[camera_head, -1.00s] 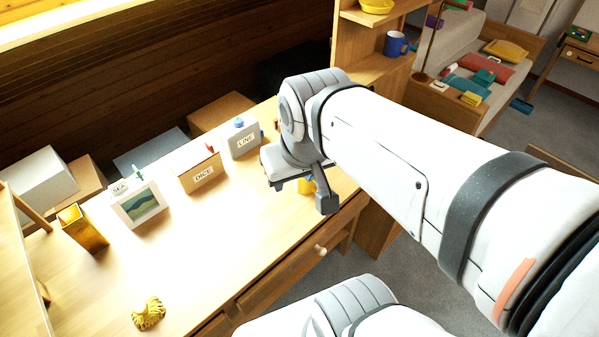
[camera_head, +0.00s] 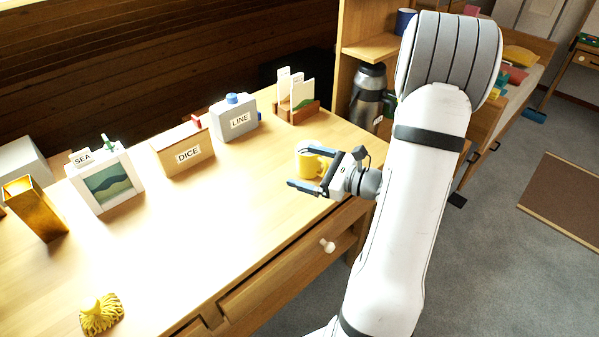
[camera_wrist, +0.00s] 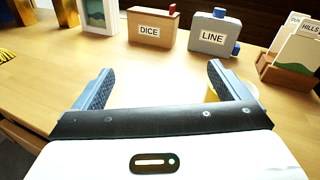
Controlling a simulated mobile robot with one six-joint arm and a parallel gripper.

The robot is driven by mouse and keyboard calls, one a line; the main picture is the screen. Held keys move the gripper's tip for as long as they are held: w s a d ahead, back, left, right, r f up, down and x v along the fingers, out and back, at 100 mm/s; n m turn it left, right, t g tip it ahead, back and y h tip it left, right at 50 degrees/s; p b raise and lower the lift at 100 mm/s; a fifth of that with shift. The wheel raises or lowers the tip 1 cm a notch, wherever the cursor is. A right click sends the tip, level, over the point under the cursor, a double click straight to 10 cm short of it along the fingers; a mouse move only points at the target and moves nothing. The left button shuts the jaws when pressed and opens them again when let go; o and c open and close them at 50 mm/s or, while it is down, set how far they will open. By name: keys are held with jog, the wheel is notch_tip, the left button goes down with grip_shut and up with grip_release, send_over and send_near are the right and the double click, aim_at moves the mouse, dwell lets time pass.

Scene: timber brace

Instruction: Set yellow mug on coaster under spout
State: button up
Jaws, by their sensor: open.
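The yellow mug (camera_head: 309,164) stands upright on the desk near its right front edge in the head view. My gripper (camera_head: 303,169) is open and empty, pointing left across the desk beside the mug. One finger overlaps the mug in the head view. In the wrist view the mug (camera_wrist: 250,88) shows only in part, behind and outside the right finger. Nothing is seen between the fingers (camera_wrist: 158,82). A steel and black flask-like dispenser (camera_head: 367,92) stands in the shelf niche; its spout is not clear. I cannot make out a coaster.
Along the desk's back stand a SEA picture box (camera_head: 108,183), a DICE box (camera_head: 187,154), a LINE box (camera_head: 236,120) and a card holder (camera_head: 298,112). A gold vase (camera_head: 36,208) and a yellow tassel-like object (camera_head: 101,315) are at left. The desk's middle is clear.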

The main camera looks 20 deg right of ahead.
aim_at(324, 164)
jog(key=d+f+m+t+h, duration=0.1)
jog(key=d+f, duration=0.1)
jog(key=d+f+m+t+h+b, duration=0.1)
jog(key=d+f+m, duration=0.1)
jog(key=d, duration=0.1)
jog(key=w+d+f+m+t+h+b, duration=0.1)
jog(key=d+f+m, duration=0.1)
jog(key=d, duration=0.1)
jog(key=shift+f+h, duration=0.25)
jog(key=shift+h, duration=0.15)
jog(key=shift+w+d+f+m+t+h, duration=0.1)
jog(key=shift+w+d+m+t+h, duration=0.05)
jog(key=shift+m+t+h, duration=0.2)
jog(key=x, duration=0.7)
jog(key=shift+w+d, duration=0.25)
jog(key=shift+w, duration=0.05)
jog(key=shift+c, duration=0.5)
jog(key=c, duration=1.3)
